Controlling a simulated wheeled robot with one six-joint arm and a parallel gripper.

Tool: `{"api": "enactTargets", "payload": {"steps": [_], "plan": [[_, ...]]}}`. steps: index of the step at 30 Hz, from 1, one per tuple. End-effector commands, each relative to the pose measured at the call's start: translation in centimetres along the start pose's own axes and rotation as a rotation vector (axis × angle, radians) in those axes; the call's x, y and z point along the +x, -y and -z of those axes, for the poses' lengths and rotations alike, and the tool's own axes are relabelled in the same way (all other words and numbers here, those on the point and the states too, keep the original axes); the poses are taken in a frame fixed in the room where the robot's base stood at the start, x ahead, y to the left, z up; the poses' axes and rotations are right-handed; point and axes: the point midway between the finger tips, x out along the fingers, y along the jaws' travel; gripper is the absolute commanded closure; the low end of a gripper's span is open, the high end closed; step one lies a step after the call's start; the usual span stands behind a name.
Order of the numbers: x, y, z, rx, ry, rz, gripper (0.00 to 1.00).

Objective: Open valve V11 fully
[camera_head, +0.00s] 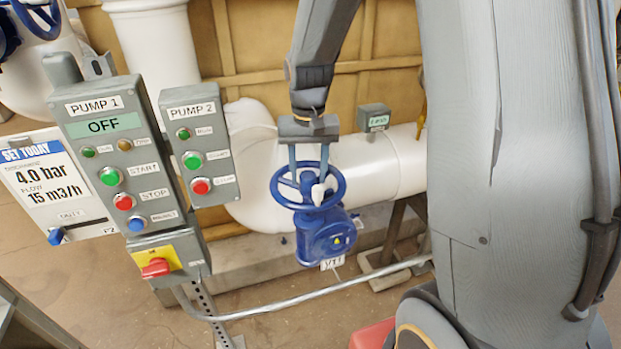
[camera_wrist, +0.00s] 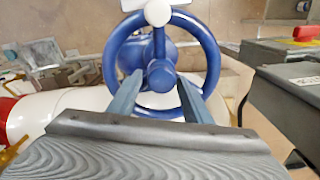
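The valve (camera_head: 325,235) is blue with a round blue handwheel (camera_head: 277,188). Its small tag (camera_head: 333,263) hangs below, and the lettering looks like V11 but is hard to read. My gripper (camera_head: 308,178) points down at the wheel from above. Its two fingers are apart. In the wrist view the handwheel (camera_wrist: 108,60) fills the top middle, with a white knob (camera_wrist: 158,12) on its far rim. The blue hub (camera_wrist: 160,76) shows between my open fingers (camera_wrist: 158,90). Whether the fingers touch the wheel cannot be told.
A white pipe (camera_head: 370,160) runs behind the valve, with a small grey display box (camera_head: 373,117) above it. Pump 1 panel (camera_head: 110,150), reading OFF, and Pump 2 panel (camera_head: 200,140) stand left. A metal conduit (camera_head: 320,293) crosses in front, low down.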

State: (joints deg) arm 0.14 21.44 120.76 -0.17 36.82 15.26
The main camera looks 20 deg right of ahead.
Motion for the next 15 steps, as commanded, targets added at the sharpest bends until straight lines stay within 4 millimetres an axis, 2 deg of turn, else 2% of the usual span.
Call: {"api": "enactTargets", "payload": {"steps": [1, 12, 15], "plan": [[1.67, -0.22, -1.54, -0.004, 0.042, -0.011, 0.47], [1.72, -0.11, -1.42, -0.003, 0.042, -0.01, 0.47], [1.22, -0.09, -1.31, -0.002, 0.041, -0.009, 0.47]]}}
